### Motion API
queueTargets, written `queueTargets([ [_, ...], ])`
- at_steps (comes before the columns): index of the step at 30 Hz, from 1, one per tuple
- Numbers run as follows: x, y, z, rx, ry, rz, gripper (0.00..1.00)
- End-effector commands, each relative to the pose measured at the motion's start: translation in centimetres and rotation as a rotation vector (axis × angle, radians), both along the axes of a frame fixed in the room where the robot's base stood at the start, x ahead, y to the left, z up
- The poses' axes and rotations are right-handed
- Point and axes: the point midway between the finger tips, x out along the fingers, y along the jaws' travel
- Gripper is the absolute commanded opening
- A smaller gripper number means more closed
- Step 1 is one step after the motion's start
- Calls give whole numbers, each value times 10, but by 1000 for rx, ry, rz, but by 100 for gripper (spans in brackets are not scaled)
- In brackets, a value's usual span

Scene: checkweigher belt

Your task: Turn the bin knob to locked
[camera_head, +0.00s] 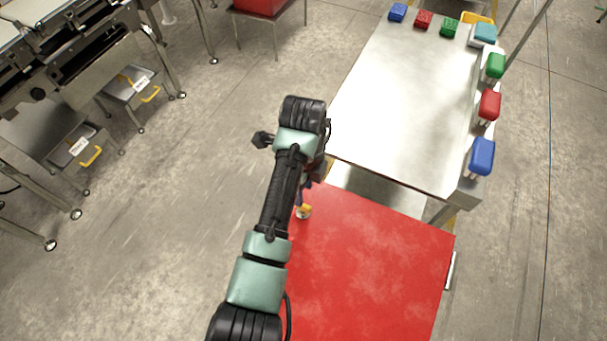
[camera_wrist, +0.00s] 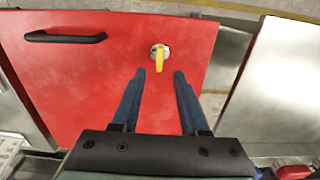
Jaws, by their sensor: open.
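The bin knob (camera_wrist: 159,58) is a yellow lever on a round pale base, set in the red bin's panel (camera_wrist: 110,85). In the wrist view the lever points down the picture, toward my gripper (camera_wrist: 159,74). My gripper is open and empty. Its two dark blue fingers lie apart, with their tips just below and either side of the lever's lower end; I cannot tell whether they touch it. In the head view the knob (camera_head: 304,211) shows small at the red bin's (camera_head: 370,270) upper left edge, and my arm hides most of the gripper.
A black bar handle (camera_wrist: 62,37) is on the red panel left of the knob. A steel table (camera_head: 400,100) stands beyond the bin, with several coloured blocks along its far and right edges. Conveyor machinery (camera_head: 60,60) stands at upper left. Floor between is clear.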

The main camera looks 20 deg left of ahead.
Motion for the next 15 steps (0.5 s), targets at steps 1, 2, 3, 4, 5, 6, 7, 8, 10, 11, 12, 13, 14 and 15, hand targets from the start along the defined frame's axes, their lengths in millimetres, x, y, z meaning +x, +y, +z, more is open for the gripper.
queueTargets([
  [1, 1, 0, 12, 2, -6, -1, 44],
  [2, 1, 0, 18, 2, -5, -1, 44],
  [3, 1, 0, 25, 2, -4, -2, 44],
  [4, 1, 0, 30, 1, -4, -2, 44],
  [5, 1, 0, 35, 1, -3, -2, 44],
  [6, 1, 0, 41, 1, -3, -2, 44],
  [7, 1, 0, 45, 1, -3, -2, 44],
  [8, 1, 0, 48, 0, -3, -2, 44],
  [10, 0, 0, 54, 0, -1, -2, 44],
  [11, 0, 0, 55, -1, -1, -1, 44],
  [12, 0, 0, 57, -1, -1, -1, 44],
  [13, 0, 0, 58, -1, 0, -1, 44],
  [14, 0, 0, 59, -1, 0, -1, 44],
  [15, 0, 0, 59, -1, 0, -1, 44],
])
